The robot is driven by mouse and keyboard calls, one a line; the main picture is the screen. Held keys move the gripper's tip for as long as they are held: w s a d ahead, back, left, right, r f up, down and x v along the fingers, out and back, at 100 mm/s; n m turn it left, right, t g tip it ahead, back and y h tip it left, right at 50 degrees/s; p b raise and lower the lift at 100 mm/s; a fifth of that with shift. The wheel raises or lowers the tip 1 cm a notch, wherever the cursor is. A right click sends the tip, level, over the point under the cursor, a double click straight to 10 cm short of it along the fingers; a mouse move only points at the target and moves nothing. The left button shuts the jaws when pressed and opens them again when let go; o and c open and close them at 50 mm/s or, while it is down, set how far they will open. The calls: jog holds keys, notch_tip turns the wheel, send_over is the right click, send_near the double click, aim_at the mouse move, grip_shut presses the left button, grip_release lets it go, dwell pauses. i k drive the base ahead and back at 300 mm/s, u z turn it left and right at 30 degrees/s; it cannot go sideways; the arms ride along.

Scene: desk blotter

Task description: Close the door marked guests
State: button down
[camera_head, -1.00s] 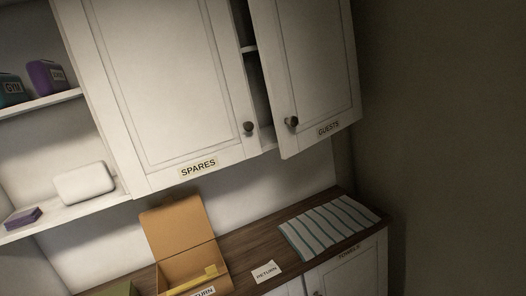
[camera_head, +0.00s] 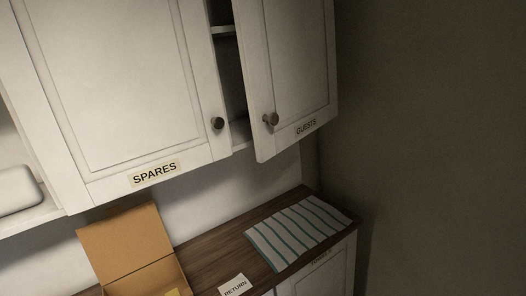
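The white door marked GUESTS (camera_head: 291,70) is in the upper middle of the head view. It stands partly open, with a dark gap between its left edge and the door beside it. Its round dark knob (camera_head: 271,119) is near the lower left corner, and its label (camera_head: 306,127) is on the bottom rail. Shelves show inside the gap. My gripper is not in view.
The door marked SPARES (camera_head: 112,85) is shut on the left. Below, the wooden counter (camera_head: 215,255) holds an open orange box (camera_head: 122,243), a RETURN card (camera_head: 235,285) and a striped cloth (camera_head: 298,230). A bare dark wall (camera_head: 430,150) is on the right.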

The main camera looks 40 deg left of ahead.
aim_at(287, 50)
jog(key=u, duration=0.1)
jog(key=i, duration=1)
jog(key=z, duration=0.1)
